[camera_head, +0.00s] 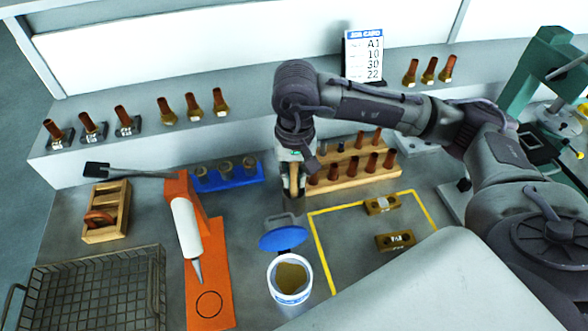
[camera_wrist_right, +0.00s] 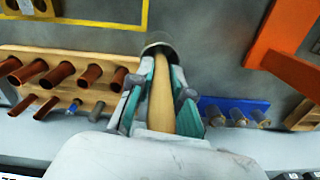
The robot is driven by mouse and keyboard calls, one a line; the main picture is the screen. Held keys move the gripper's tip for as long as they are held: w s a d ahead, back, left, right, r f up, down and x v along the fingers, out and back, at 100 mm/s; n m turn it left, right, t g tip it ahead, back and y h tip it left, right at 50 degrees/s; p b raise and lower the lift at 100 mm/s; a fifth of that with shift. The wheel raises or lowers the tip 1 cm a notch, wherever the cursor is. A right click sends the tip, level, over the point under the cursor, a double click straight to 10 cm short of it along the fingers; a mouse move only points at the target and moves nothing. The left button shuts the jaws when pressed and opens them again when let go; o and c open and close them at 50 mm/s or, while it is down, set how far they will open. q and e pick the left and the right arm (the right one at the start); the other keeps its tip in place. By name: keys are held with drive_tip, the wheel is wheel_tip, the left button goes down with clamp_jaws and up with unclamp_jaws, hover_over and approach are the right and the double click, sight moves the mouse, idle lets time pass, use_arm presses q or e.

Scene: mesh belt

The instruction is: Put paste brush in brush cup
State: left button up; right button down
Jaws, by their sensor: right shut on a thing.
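My right gripper (camera_head: 293,190) is shut on the wooden handle of the paste brush (camera_head: 293,178). The handle also shows between the fingers in the right wrist view (camera_wrist_right: 161,95). In that view the handle's far end meets a dark, rounded, cup-like form (camera_wrist_right: 158,41); I cannot tell whether it is the brush cup or the brush's own head. In the head view a small grey form (camera_head: 281,219) lies just below the gripper, partly unclear. The brush's lower end is hard to make out. My left gripper is not in view.
An open paste jar (camera_head: 290,299) with a blue lid (camera_head: 283,239) stands in front. A wooden rack (camera_head: 350,181) of copper pieces is right of the gripper. A blue rack (camera_head: 230,183) and an orange mat (camera_head: 205,265) lie left. A wire basket (camera_head: 95,295) is at front left.

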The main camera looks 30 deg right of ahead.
drive_tip(key=shift+f, duration=0.35)
drive_tip(key=c, duration=1)
unclamp_jaws()
drive_tip(key=shift+f+b, duration=0.15)
drive_tip(key=shift+b, duration=0.4)
drive_tip(key=shift+r, duration=0.2)
